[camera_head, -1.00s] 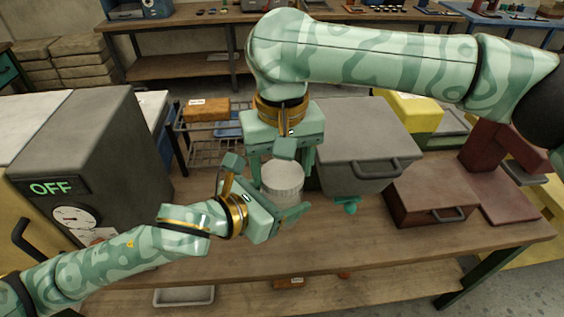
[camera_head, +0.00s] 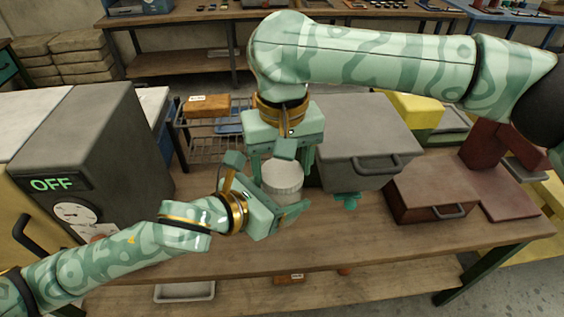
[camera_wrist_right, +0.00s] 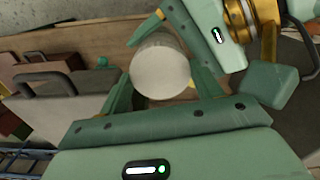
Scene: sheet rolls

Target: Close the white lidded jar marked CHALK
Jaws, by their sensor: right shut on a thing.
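The white jar (camera_head: 283,180) stands upright on the workbench, between my two grippers. Its round white top (camera_wrist_right: 160,70) shows face-on in the right wrist view. No CHALK marking is readable. My right gripper (camera_head: 282,168) points down from above and is shut on the jar's upper part, one finger on each side. I cannot tell whether it grips lid or body. My left gripper (camera_head: 278,200) comes from the left, low beside the jar, with one finger across its front.
A grey box with a handle (camera_head: 365,142) stands right of the jar, close to my right gripper. A teal knobbed piece (camera_head: 346,201) lies below it. A brown box (camera_head: 430,192) is farther right. A large grey unit reading OFF (camera_head: 85,150) stands left. The bench front (camera_head: 330,240) is clear.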

